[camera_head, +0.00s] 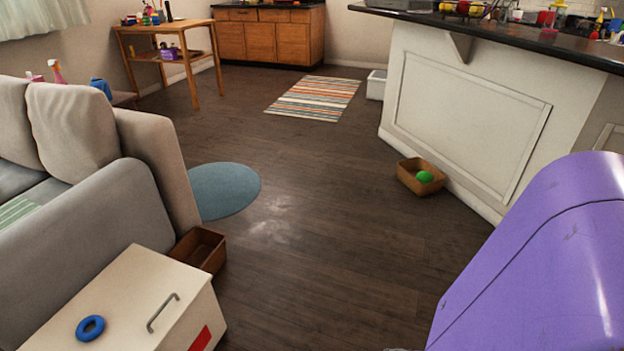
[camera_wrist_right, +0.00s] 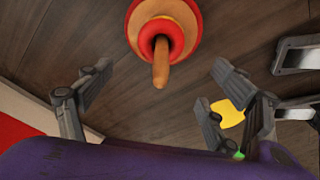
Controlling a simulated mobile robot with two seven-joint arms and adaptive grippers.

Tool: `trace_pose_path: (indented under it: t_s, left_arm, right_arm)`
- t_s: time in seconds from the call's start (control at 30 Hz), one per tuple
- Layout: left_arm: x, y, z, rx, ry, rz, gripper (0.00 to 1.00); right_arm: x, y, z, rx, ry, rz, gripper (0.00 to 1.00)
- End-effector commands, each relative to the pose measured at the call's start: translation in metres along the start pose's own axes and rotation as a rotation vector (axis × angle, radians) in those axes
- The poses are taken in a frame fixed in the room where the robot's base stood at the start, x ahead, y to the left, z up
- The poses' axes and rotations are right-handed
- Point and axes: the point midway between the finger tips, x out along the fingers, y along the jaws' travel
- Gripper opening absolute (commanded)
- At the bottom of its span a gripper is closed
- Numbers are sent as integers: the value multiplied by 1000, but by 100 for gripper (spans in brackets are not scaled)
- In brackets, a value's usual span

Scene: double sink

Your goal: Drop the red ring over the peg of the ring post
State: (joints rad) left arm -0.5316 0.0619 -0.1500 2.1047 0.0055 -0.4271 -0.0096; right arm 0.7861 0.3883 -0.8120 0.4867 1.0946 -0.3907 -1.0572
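In the right wrist view a ring post stands upside of centre, with its tan wooden peg (camera_wrist_right: 160,70) pointing toward the camera. A red ring (camera_wrist_right: 148,44) shows around the peg, above an orange-tan layer and a wider red and yellow one; I cannot tell how far down it sits. My right gripper (camera_wrist_right: 158,85) is open, its two dark grey fingers wide apart, with nothing held between them. The peg tip appears in the gap between the fingers. My left gripper is not seen for certain in either view.
A brown bin (camera_head: 200,249) stands beside the grey sofa (camera_head: 95,215). A wooden tray (camera_head: 419,178) holds a green ball. Grey metal pieces (camera_wrist_right: 299,54) at the wrist view's right edge are unclear. The middle floor is clear.

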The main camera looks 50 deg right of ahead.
Motion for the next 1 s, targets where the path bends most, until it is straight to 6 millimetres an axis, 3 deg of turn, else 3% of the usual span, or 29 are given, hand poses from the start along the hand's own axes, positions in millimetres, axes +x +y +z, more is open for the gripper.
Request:
trace_pose_path:
  t_s: [0.47, 0.77, 1.0]
  left_arm:
    - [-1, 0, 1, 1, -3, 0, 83]
    - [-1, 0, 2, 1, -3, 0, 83]
    - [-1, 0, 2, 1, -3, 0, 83]
  right_arm:
    - [-9, 6, 0, -5, 2, 5, 84]
    - [-35, 0, 1, -3, 1, -1, 84]
    - [-68, 0, 1, -2, 1, 0, 84]
